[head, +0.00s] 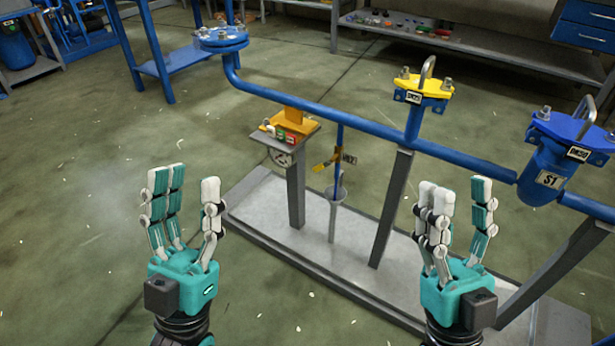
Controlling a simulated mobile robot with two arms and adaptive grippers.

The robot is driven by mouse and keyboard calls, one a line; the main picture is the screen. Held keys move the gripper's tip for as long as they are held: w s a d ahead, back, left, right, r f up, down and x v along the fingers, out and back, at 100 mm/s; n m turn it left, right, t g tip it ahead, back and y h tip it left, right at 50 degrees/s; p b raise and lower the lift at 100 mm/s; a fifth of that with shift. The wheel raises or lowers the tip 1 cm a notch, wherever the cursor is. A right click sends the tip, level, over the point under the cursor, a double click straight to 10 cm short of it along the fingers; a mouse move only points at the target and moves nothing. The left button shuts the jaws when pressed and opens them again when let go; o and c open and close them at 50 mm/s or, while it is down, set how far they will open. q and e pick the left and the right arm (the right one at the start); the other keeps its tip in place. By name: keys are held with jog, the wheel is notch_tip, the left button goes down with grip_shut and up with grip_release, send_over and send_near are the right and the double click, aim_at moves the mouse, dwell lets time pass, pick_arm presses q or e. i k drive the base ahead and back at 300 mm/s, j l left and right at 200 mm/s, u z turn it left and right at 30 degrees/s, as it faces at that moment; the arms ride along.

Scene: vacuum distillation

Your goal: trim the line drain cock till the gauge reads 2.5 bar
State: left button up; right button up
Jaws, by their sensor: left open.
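The line drain cock (325,163) has a yellow lever and hangs on a thin blue drop pipe below the blue line, with a small tag beside it. My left gripper (187,184) is open and empty, left of the gauge, fingers up. My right gripper (457,194) is open and empty, right of the cock. Neither touches the cock.
The blue pipe (310,107) runs across above the grey base plate (262,222). Grey posts (393,205) stand on the plate. The floor at left is free.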

aim_at(317, 168)
jog(key=z, duration=1.25)
jog(key=j+u, duration=0.3)
jog(key=j, duration=0.65)
